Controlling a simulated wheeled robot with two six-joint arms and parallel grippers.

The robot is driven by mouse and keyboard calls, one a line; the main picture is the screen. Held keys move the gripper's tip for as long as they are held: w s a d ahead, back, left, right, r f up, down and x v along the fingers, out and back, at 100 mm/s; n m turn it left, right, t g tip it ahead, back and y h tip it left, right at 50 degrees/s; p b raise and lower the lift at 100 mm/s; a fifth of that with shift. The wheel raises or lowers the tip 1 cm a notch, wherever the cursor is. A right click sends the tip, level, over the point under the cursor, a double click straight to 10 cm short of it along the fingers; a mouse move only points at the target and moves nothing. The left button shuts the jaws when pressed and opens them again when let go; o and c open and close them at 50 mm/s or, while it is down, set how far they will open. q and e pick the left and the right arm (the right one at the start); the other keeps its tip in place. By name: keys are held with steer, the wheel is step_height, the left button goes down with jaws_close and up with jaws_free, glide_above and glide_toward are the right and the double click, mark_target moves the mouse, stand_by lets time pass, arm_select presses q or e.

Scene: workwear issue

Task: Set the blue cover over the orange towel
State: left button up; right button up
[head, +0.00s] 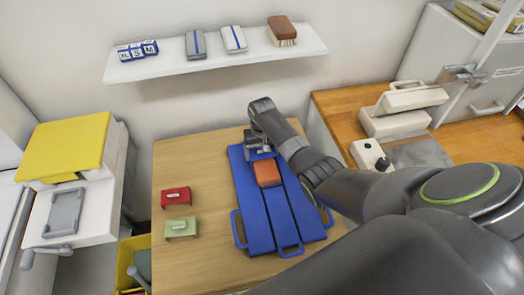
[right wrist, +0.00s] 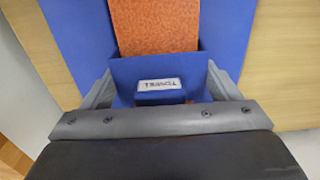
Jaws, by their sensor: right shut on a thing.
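The blue cover (head: 258,219) lies long and flat on the wooden table, in side-by-side strips with loop handles at its near end. The orange towel (head: 267,173) is a small folded block resting on the middle strip, towards the far end, its top uncovered. It also shows in the right wrist view (right wrist: 155,25). My right gripper (head: 259,151) is at the cover's far end, just beyond the towel. Its fingers are shut on a blue part of the cover (right wrist: 160,99), beside a white label that seems to read TOWEL. My left gripper is out of view.
A red block (head: 176,197) and a green block (head: 182,228) with labels sit on the table (head: 190,262) left of the cover. A wall shelf (head: 215,61) holds several small items above. A wooden counter with a grey machine stands at right. The table's left side is mostly clear.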

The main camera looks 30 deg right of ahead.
steer(key=shift+f, duration=0.25)
steer(key=o, duration=0.8)
steer(key=shift+o, duration=0.2)
steer(key=shift+r, duration=0.1)
step_height(320, 180, up, 7)
steer(key=p, duration=0.7)
steer(key=shift+p, duration=0.4)
steer(key=shift+s+f, duration=0.1)
steer(key=shift+f, duration=0.1)
